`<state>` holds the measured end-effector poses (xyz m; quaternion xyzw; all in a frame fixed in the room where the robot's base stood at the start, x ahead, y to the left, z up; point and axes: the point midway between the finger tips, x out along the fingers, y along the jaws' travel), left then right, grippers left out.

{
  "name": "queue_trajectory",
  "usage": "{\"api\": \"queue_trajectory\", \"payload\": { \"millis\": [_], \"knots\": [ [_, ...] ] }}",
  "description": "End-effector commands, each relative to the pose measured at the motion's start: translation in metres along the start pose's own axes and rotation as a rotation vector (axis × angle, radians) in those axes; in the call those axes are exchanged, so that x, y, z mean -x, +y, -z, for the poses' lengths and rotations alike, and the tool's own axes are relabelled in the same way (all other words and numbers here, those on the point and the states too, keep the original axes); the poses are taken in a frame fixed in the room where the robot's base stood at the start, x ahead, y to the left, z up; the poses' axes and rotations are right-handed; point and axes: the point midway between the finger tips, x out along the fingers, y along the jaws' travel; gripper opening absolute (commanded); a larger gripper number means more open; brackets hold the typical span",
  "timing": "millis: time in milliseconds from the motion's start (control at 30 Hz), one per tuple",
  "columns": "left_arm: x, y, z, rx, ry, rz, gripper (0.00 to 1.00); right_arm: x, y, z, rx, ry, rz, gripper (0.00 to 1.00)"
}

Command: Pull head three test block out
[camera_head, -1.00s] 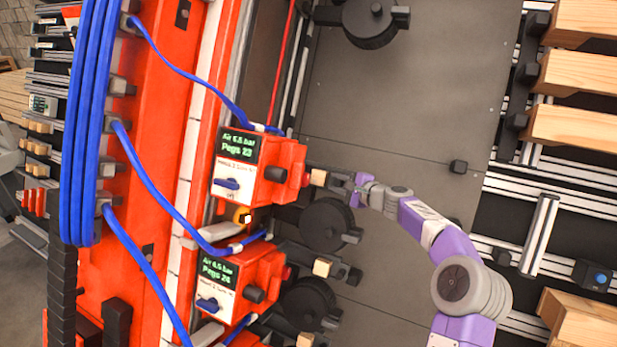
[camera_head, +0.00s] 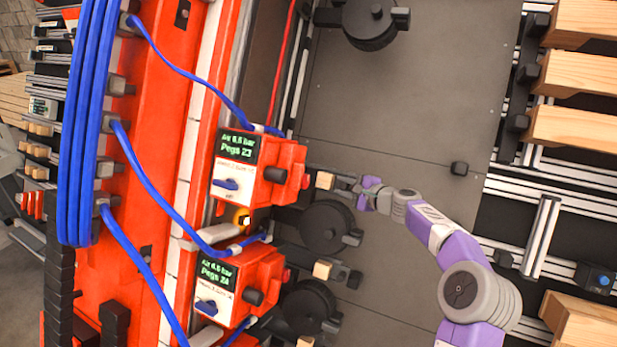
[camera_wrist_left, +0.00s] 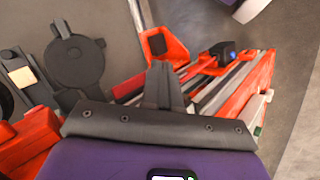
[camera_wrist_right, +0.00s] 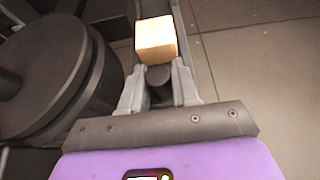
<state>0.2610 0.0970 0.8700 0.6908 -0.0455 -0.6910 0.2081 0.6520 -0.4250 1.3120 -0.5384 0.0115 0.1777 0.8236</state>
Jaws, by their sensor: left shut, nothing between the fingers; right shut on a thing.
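A small pale wooden test block (camera_head: 325,180) is at the right side of the upper red head unit (camera_head: 265,175), whose screen reads Pegs 23. My right gripper (camera_head: 349,185) is at the block's right side. In the right wrist view the block (camera_wrist_right: 155,38) is just beyond the fingertips, and my right gripper (camera_wrist_right: 159,85) is shut on a dark round handle (camera_wrist_right: 159,76) in front of it. I cannot tell which head number this unit bears. My left gripper (camera_wrist_left: 165,88) is shut and empty in the left wrist view; the head view does not show it.
A lower red head unit (camera_head: 240,285) has its own wooden block (camera_head: 322,270). A black round roller (camera_head: 326,227) sits close below my right gripper. Blue hoses (camera_head: 90,130) run down the left. The grey plate (camera_head: 430,110) is mostly clear; wooden beams (camera_head: 575,75) lie right.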

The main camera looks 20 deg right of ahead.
Motion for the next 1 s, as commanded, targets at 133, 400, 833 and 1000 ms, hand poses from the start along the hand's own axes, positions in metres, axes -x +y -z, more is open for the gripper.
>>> {"api": "queue_trajectory", "payload": {
  "millis": [133,400,833,1000],
  "knots": [
    [-0.004,-0.002,0.000,0.000,0.000,0.000,0.00,0.007,0.001,0.005,0.001,0.002,0.000,0.13],
    [-0.010,-0.004,0.000,0.000,0.000,0.000,0.00,0.019,0.001,0.011,0.001,0.002,0.000,0.13],
    [-0.017,-0.006,0.001,0.000,0.000,0.000,0.00,0.039,0.001,0.020,0.000,0.002,0.000,0.13],
    [-0.020,-0.008,0.001,0.000,0.000,0.000,0.00,0.046,0.001,0.024,0.000,0.002,0.000,0.13]
  ]
}}
